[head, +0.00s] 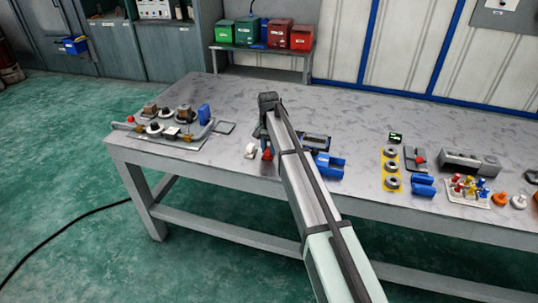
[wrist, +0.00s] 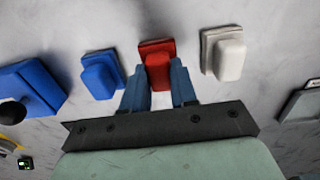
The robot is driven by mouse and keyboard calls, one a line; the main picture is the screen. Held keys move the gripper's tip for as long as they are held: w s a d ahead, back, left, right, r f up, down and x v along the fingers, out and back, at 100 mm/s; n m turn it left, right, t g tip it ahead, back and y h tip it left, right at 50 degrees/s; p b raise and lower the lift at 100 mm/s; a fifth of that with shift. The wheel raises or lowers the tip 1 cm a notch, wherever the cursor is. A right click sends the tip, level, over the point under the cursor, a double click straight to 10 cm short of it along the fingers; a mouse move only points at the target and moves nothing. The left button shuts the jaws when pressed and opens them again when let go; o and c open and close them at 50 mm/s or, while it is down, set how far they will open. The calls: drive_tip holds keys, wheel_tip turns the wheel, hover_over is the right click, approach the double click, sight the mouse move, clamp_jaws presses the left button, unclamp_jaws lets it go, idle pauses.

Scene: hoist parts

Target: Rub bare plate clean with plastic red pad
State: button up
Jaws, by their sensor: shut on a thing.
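The red pad (head: 267,154) is at the front of the table, beside my arm, and it also shows in the wrist view (wrist: 156,50). It has a flat base and a raised red grip. My gripper (wrist: 159,76) is shut on the red pad, one blue finger on each side of the grip. The pad looks to be at table level; whether it touches the table I cannot tell.
A white pad (wrist: 228,54) lies just right of the red pad in the wrist view, and a blue pad (wrist: 100,74) just left. The left fixture (head: 165,133) carries several parts and a blue upright block (head: 204,113). More parts and a grey box (head: 470,162) stand right.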

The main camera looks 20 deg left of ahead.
sight(268, 149)
clamp_jaws()
drive_tip(key=shift+r, duration=0.1)
drive_tip(key=shift+r, duration=2.4)
